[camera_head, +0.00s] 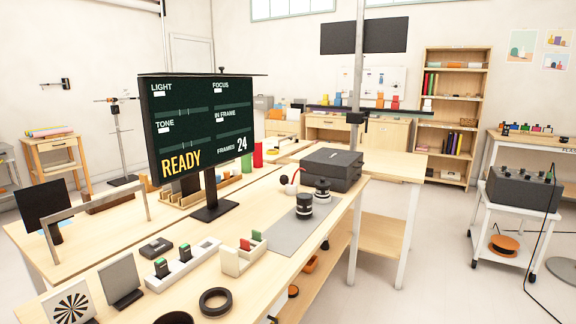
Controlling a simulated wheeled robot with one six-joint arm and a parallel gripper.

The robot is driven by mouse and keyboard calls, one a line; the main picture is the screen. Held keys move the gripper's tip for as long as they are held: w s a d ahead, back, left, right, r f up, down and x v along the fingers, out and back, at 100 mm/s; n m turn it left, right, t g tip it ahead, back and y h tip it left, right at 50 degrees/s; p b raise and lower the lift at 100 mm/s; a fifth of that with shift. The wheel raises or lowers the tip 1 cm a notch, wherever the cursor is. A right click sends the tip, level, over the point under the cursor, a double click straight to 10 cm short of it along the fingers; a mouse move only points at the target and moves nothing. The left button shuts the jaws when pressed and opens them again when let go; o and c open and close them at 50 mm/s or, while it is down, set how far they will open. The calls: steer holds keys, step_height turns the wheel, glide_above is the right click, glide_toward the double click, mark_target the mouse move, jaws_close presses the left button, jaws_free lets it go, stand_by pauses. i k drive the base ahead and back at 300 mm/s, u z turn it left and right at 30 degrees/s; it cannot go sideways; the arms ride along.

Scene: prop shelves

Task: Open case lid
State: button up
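A dark grey case (332,169) sits on the far right part of the wooden table. Its lid looks shut, lying flat on top. A small dark piece shows on the upper face of the lid. My gripper is not in view, so where it is relative to the case cannot be told.
Two black-and-white lens-like cylinders (304,206) stand on a grey mat (283,229) in front of the case. A red-and-white item (292,184) is close to its left side. A large "READY" screen (199,121) stands left of it.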

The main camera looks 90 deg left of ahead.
mark_target(326, 161)
steer(key=u, duration=2.1)
steer(key=i, duration=3.55)
steer(key=u, duration=1.5)
